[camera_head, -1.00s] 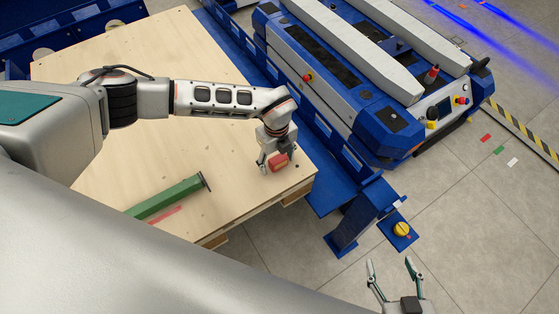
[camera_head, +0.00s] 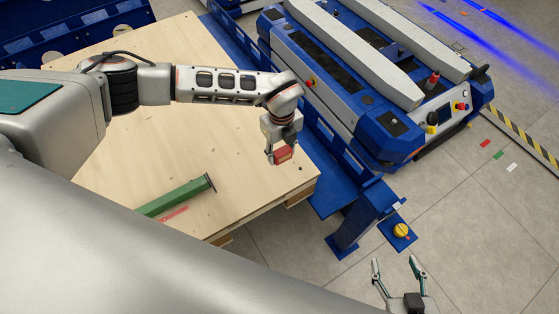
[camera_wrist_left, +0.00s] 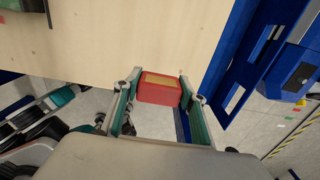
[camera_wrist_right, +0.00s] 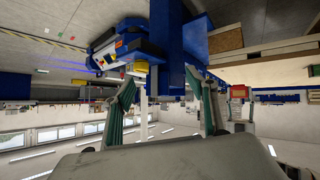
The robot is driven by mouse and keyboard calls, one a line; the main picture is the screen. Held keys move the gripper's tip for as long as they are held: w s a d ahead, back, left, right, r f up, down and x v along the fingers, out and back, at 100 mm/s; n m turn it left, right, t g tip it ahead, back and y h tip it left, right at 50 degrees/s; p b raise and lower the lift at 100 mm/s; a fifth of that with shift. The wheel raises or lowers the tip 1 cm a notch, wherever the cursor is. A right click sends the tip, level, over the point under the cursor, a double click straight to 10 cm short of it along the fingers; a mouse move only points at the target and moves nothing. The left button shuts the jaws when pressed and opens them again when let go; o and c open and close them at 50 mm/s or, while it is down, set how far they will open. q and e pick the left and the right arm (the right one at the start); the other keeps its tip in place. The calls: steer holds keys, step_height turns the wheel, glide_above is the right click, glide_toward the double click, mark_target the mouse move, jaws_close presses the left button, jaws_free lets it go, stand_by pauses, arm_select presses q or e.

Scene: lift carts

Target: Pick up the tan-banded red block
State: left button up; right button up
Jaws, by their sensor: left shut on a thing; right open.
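The red block (camera_head: 283,154) with a tan band is between the fingers of my left gripper (camera_head: 282,150), near the table's right corner. My right gripper (camera_head: 396,268) is open and empty, low at the bottom right of the head view, away from the table. Its spread fingers also show in the right wrist view (camera_wrist_right: 162,100).
A green beam (camera_head: 175,197) lies on the table beside a red strip (camera_head: 173,213). A blue rail (camera_head: 330,170) runs along the table's right edge. A blue and white lift cart (camera_head: 370,100) stands beyond it. A yellow button (camera_head: 401,230) sits on a blue foot plate.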

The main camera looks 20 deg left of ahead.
mark_target(281, 149)
arm_select(q)
step_height(281, 149, up, 14)
steer(key=p, duration=0.3)
arm_select(e)
steer(key=shift+s+d+r, duration=0.15)
steer(key=shift+s+d, duration=0.1)
steer(key=shift+s, duration=0.2)
arm_select(q)
steer(key=shift+r, duration=0.15)
